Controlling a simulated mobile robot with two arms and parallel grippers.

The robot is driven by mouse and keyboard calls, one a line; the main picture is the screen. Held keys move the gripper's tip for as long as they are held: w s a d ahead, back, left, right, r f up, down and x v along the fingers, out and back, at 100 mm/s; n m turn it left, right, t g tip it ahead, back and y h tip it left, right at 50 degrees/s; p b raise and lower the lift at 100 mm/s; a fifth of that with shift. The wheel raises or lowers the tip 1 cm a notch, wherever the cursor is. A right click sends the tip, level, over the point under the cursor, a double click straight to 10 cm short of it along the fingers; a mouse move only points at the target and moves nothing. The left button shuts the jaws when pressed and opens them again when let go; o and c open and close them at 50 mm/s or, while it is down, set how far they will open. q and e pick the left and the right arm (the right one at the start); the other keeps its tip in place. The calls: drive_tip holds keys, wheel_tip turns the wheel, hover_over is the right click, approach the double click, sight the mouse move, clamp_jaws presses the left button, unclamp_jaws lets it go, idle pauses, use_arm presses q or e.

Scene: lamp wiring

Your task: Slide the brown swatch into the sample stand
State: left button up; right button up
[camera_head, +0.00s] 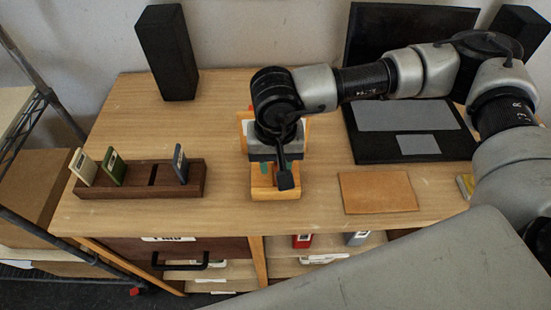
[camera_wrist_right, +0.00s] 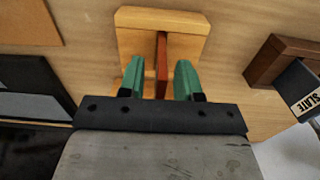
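A light wooden stand (camera_head: 275,194) is on the desk below my right gripper (camera_head: 275,172). In the right wrist view, the brown swatch (camera_wrist_right: 162,62) stands on edge at the middle of this stand (camera_wrist_right: 190,30), seen as a thin red-brown strip. The green fingers of my right gripper (camera_wrist_right: 160,80) are open, one on each side of the swatch, with a gap on both sides. How deep the swatch sits is hidden. In the head view my gripper covers the swatch. My left gripper is not in view.
A dark wooden rack (camera_head: 140,188) on the left holds cream (camera_head: 84,167), green (camera_head: 114,167) and slate (camera_head: 180,164) swatches, with an empty slot between green and slate. A tan mat (camera_head: 378,192) and a laptop (camera_head: 410,145) are on the right. A speaker (camera_head: 167,52) stands behind.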

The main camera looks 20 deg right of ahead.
drive_tip(key=shift+r, duration=0.3)
wheel_tip(320, 180, up, 11)
drive_tip(key=shift+f+b, duration=0.2)
drive_tip(key=shift+b, duration=1.05)
drive_tip(key=shift+r, duration=0.55)
